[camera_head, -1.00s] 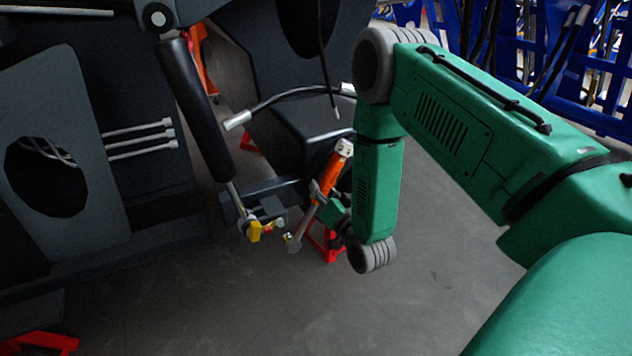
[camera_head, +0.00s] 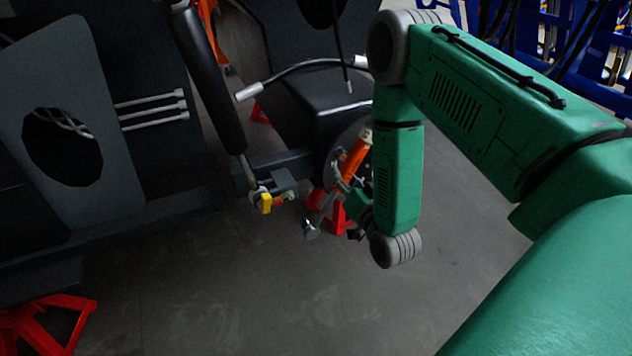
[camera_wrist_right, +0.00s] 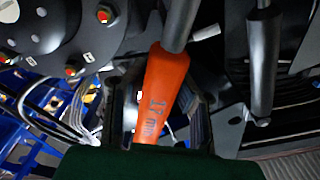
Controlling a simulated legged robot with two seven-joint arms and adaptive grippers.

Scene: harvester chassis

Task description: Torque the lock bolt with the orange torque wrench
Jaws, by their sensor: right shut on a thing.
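The orange torque wrench (camera_head: 355,158) is tilted in my right gripper (camera_head: 340,188), which is shut on it. Its silver head (camera_head: 310,232) points down and to the left, in front of a red stand. In the right wrist view the orange wrench (camera_wrist_right: 164,90) bears a "17" marking and lies between the dark fingers. The wrench head is apart from a yellow fitting (camera_head: 266,203) with a small red part, at the lower end of a black cylinder. I cannot make out the lock bolt for certain. My left gripper is not in view.
The dark chassis (camera_head: 70,110) fills the left and back. The black cylinder (camera_head: 212,85) slants down to the fitting. A hose (camera_head: 300,68) arches behind. Red stands (camera_head: 45,318) are on the floor at lower left and behind the wrench. The grey floor (camera_head: 270,300) in front is clear.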

